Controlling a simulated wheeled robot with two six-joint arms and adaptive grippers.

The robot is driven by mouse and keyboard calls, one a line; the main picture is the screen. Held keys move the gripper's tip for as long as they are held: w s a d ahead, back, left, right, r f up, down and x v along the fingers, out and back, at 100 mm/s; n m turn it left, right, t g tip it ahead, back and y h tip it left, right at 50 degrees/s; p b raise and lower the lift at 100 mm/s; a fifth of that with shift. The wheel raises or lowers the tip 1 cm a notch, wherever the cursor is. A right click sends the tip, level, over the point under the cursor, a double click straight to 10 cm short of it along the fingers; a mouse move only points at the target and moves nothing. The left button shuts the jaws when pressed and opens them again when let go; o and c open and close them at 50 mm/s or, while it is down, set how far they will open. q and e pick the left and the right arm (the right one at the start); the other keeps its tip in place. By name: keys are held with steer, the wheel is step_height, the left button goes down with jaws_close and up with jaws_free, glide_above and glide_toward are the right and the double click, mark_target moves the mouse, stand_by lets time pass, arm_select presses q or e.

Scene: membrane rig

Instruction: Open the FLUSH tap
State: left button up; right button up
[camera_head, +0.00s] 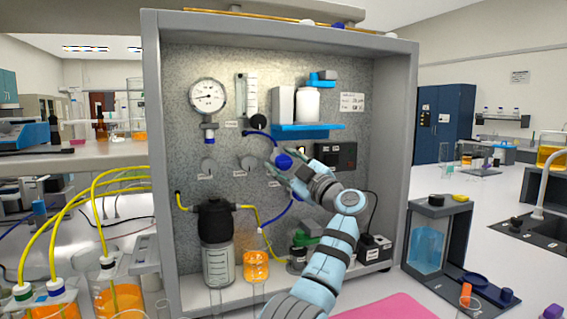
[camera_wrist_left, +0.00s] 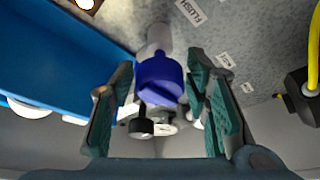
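A blue tap knob (camera_head: 283,160) sits on a pale stem on the grey back panel of the rig. It also shows in the wrist view (camera_wrist_left: 160,82), close to a label reading FLUSH (camera_wrist_left: 189,12). My left gripper (camera_head: 283,171) is at this knob, its fingers partly in front of the panel. In the wrist view the green-padded fingers of the left gripper (camera_wrist_left: 163,92) are apart, one on each side of the knob, with visible gaps. The knob's turn position cannot be told. My right gripper is not in view.
Two grey knobs (camera_head: 249,163) sit left of the tap. A blue shelf (camera_head: 300,130) with white containers is just above, and a dark box (camera_head: 337,155) is close on the right. A black-lidded vessel (camera_head: 216,235) and an orange bottle (camera_head: 256,268) stand below.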

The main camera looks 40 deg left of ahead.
arm_select(q)
steer(key=shift+o, duration=0.3)
steer(key=shift+d, duration=0.1)
steer(key=v, duration=1.2)
steer(key=shift+f, duration=0.1)
